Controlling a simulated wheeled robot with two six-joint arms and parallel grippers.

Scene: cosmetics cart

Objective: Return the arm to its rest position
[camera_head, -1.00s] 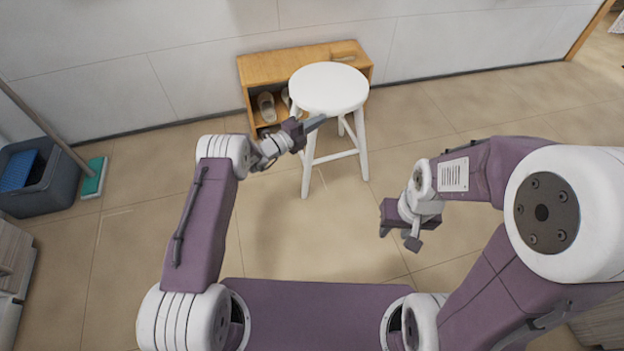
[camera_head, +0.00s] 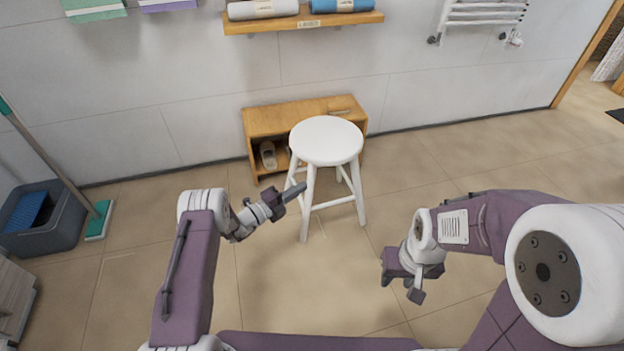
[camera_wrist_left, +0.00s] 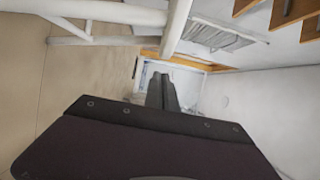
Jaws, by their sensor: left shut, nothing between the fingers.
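My left gripper (camera_head: 293,192) is in front of the white stool's left legs in the head view, with its fingers together and nothing between them. Its closed fingers also show in the left wrist view (camera_wrist_left: 162,93). My right gripper (camera_head: 402,287) hangs lower right of the stool, over the floor. Its two fingers point down and are spread apart, with nothing seen between them.
A white round stool (camera_head: 326,139) stands before a low wooden shelf (camera_head: 262,124) holding slippers. A dark bin (camera_head: 62,228) and a mop (camera_head: 99,220) are at the left. A wall shelf (camera_head: 300,23) holds rolled towels. The floor between my arms is clear.

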